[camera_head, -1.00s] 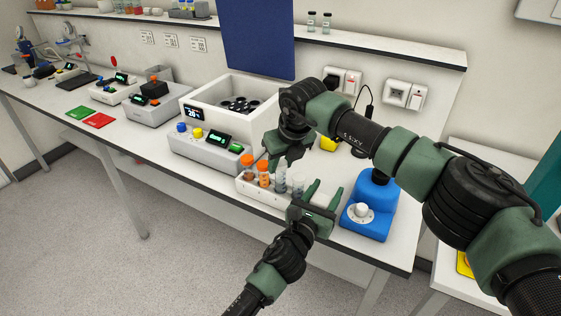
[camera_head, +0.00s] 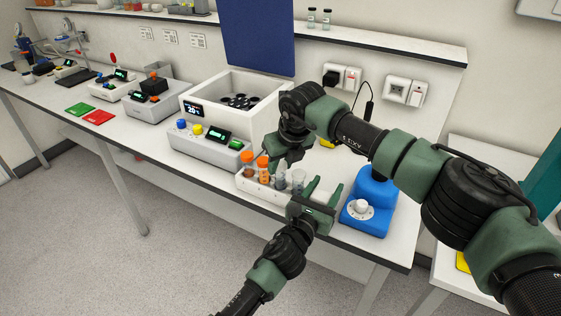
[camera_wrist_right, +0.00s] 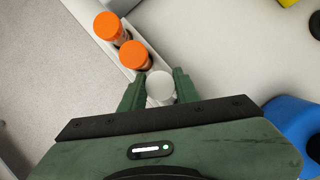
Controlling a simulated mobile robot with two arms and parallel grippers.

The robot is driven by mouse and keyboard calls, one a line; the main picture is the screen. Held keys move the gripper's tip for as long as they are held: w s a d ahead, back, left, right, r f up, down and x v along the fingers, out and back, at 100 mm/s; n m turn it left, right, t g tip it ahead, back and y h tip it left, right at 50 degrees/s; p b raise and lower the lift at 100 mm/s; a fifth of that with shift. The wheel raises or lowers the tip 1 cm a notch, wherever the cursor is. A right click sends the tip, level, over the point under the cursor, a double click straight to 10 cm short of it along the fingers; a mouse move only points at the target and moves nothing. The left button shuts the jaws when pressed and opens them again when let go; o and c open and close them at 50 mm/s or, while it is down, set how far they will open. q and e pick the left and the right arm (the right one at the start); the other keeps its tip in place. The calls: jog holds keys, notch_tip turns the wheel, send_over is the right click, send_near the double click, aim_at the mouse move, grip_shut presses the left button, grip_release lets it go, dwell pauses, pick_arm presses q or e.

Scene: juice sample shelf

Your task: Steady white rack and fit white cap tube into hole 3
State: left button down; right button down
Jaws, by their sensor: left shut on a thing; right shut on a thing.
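The white rack (camera_head: 258,188) stands near the bench's front edge, with two orange-capped tubes (camera_head: 263,166) in its left part. My left gripper (camera_head: 322,191) is shut on the rack's right end. My right gripper (camera_head: 287,160) points down over the rack. In the right wrist view it (camera_wrist_right: 160,90) is shut on the white cap tube (camera_wrist_right: 160,85), beside the orange caps (camera_wrist_right: 134,54) in line with them. The tube's lower end and the hole under it are hidden, so I cannot tell how deep it sits. Clear tubes show at the jaws in the head view.
A blue device (camera_head: 370,205) with a white knob stands close to the right of the rack. A grey device (camera_head: 207,151) with blue and yellow knobs is at the left, before a white bath (camera_head: 258,87). The bench's front edge is close.

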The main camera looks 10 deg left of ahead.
jog(key=shift+f, duration=0.3)
jog(key=c, duration=0.9)
grip_release()
jog(key=shift+c, duration=0.2)
jog(key=shift+r, duration=0.1)
jog(key=v, duration=1.2)
